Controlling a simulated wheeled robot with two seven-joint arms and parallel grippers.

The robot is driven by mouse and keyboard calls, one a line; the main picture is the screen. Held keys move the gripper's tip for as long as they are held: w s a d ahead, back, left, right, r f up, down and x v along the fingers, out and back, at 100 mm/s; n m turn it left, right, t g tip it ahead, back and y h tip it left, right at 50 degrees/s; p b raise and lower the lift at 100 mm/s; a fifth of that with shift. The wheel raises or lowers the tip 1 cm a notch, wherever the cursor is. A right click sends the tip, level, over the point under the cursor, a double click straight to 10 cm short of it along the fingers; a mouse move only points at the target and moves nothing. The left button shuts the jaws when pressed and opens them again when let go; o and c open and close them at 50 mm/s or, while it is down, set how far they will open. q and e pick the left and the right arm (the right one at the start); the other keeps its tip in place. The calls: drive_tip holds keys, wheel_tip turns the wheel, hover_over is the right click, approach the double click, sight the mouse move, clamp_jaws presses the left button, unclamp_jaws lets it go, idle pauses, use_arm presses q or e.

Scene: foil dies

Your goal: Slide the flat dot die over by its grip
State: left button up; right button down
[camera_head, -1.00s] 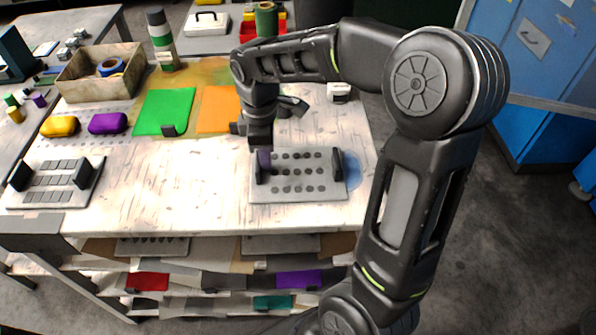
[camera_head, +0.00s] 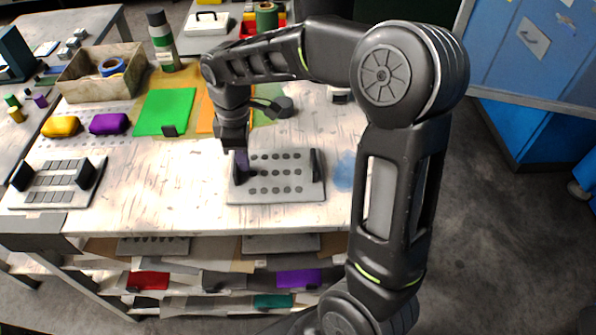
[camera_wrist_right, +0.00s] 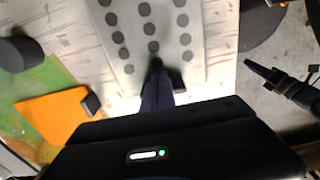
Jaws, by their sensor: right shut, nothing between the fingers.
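The flat dot die is a light grey plate (camera_head: 280,196) with rows of dark dots and an upright black grip (camera_head: 317,165) at its right end. Another black grip at its left end is mostly hidden by my right gripper (camera_head: 240,165). My right gripper is shut and empty, fingers pointing down at that left grip. In the right wrist view the plate (camera_wrist_right: 170,45) stretches away from the fingertips (camera_wrist_right: 157,68), and a dark block (camera_wrist_right: 177,80) shows beside them; contact is hard to judge. A dark gripper-like part of mine, likely the left, (camera_wrist_right: 280,82) shows at the right there.
A second die (camera_head: 40,197) with grey bars lies at the table's left. Green (camera_head: 165,110) and orange (camera_head: 207,118) sheets, yellow (camera_head: 61,126) and purple (camera_head: 108,123) pieces lie behind. A blue patch (camera_head: 343,170) is right of the dot die. Table between the dies is clear.

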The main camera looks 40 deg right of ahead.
drive_tip(key=shift+w+a+p, duration=0.3)
drive_tip(key=shift+w+a, duration=0.55)
drive_tip(key=shift+a, duration=0.3)
drive_tip(key=shift+w+a+p, duration=0.3)
drive_tip(key=shift+w+a, duration=0.55)
drive_tip(key=shift+a, duration=0.25)
drive_tip(key=shift+w+a+p, duration=0.3)
drive_tip(key=shift+w+a, duration=0.55)
drive_tip(key=shift+a, duration=0.3)
drive_tip(key=shift+w+a+p, duration=0.4)
drive_tip(key=shift+w+a, duration=0.4)
drive_tip(key=shift+a, duration=0.25)
drive_tip(key=shift+w+a+p, duration=0.45)
drive_tip(key=shift+w+a, duration=0.4)
drive_tip(key=shift+a, duration=0.25)
drive_tip(key=shift+w+a+p, duration=0.4)
drive_tip(key=shift+w+a, duration=0.4)
drive_tip(key=shift+a, duration=0.25)
drive_tip(key=shift+s+d, duration=0.5)
drive_tip(key=shift+d, duration=0.15)
wheel_tip(320, 180, up, 9)
drive_tip(key=p, duration=0.6)
